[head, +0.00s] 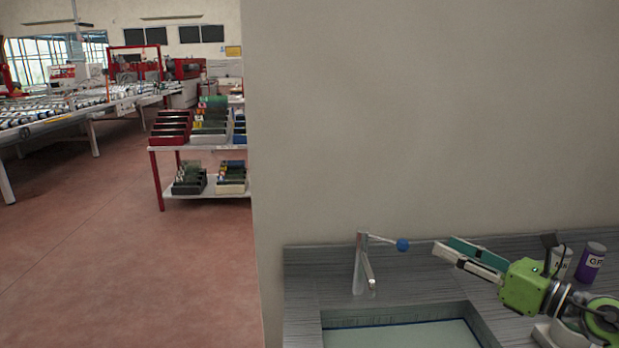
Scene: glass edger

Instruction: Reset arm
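My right gripper (447,254) comes in from the right with its arm, over the counter at the lower right. Its green body and pale fingers show, with the fingers pointing left toward the tap. The fingers are seen nearly edge-on, so I cannot tell whether they are open or shut. A flat teal thing (482,252) lies just behind the fingers; I cannot tell whether they touch it. My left gripper is not in view.
A grey counter (303,275) holds a sink (400,336) and a tap (363,267) with a blue knob. A wall rises behind. Open red floor, a bin rack (156,178) and roller tables (60,113) lie left.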

